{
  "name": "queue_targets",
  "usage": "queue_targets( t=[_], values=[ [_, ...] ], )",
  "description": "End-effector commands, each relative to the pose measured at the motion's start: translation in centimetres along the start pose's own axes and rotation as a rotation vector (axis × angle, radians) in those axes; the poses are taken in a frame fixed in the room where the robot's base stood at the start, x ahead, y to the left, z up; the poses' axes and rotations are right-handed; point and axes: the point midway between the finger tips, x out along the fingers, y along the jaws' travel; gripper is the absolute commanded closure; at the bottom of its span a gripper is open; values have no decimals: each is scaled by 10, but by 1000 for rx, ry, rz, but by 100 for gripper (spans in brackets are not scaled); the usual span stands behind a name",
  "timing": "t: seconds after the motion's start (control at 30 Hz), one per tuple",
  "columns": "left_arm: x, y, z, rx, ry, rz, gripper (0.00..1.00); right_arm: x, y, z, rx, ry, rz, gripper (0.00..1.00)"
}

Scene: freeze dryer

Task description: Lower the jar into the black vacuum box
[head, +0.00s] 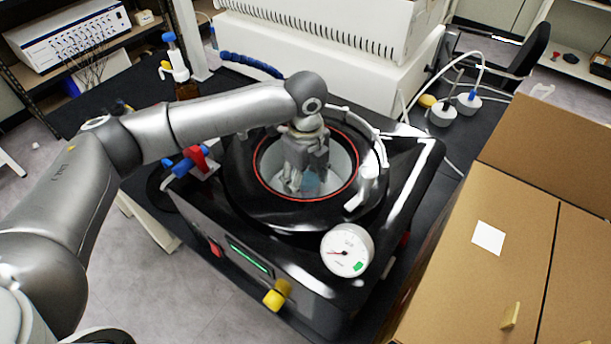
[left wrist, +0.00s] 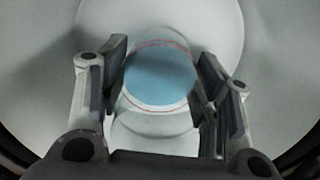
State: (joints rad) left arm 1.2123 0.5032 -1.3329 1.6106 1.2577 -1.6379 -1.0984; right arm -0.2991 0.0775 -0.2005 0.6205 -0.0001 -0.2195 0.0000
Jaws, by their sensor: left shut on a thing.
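The black vacuum box (head: 300,268) stands on the bench, with its round chamber open at the top and a red ring (head: 335,190) around the opening. My left gripper (head: 300,185) points down inside the chamber opening. It is shut on the jar, which has a pale blue top and shows as a small blue patch (head: 311,184) between the fingers. In the left wrist view the jar (left wrist: 160,80) sits between the two fingers (left wrist: 160,90), with the pale chamber wall around it. I cannot tell whether the jar's base touches the chamber floor. My right gripper is not in view.
A pressure gauge (head: 347,250) and a yellow knob (head: 277,294) are at the box's front. Blue and red valves (head: 190,162) stand at its left. A cardboard box (head: 480,265) is at the right. A large white machine (head: 330,45) stands behind.

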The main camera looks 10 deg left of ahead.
Motion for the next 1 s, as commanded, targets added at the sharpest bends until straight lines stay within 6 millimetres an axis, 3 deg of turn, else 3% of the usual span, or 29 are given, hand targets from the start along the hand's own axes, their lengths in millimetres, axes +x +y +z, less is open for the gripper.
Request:
queue_targets(
  t=[1.0],
  values=[
    [4, 0, 0, 0, 1, -1, 74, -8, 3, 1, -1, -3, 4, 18]
  ],
)
